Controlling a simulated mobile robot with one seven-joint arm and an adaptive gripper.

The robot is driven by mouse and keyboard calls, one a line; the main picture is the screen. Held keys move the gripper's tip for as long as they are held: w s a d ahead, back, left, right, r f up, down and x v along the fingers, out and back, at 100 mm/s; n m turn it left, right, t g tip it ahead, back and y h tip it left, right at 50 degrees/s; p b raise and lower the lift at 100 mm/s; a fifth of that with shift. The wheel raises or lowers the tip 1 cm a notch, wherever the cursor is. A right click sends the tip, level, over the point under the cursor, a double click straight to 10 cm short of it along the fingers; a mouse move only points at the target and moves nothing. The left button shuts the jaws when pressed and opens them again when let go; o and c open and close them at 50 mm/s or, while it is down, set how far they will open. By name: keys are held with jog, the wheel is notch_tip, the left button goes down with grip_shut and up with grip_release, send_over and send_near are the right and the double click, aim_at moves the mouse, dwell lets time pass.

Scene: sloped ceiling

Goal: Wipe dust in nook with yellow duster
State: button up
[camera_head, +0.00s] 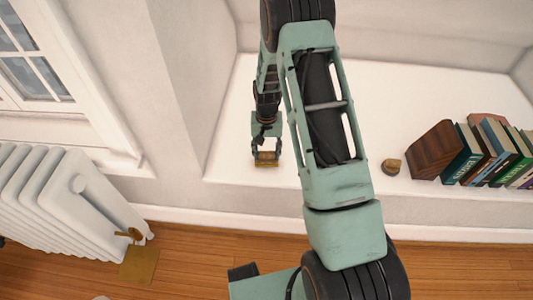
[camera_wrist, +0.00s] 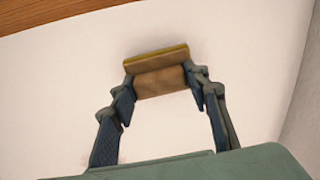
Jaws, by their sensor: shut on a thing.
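My gripper (camera_head: 266,149) is over the white surface of the nook (camera_head: 225,160), near its front edge and left end. In the wrist view my gripper (camera_wrist: 160,84) is shut on the duster (camera_wrist: 158,58), a brown block with a yellow strip along its far edge. The duster (camera_head: 266,160) shows small below the fingers in the head view. It is at or just above the nook surface; I cannot tell if it touches. No dust can be made out. My arm hides part of the nook's middle.
On the nook's right stand several books (camera_head: 490,150) with a wooden bookend (camera_head: 436,150). A small brown object (camera_head: 392,167) lies left of them. A white radiator (camera_head: 70,205) stands below the window at left. The surface around my gripper is clear.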

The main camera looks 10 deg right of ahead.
jog(key=shift+w+r+p, duration=0.15)
jog(key=shift+r+p, duration=1.55)
jog(key=shift+r, duration=1.8)
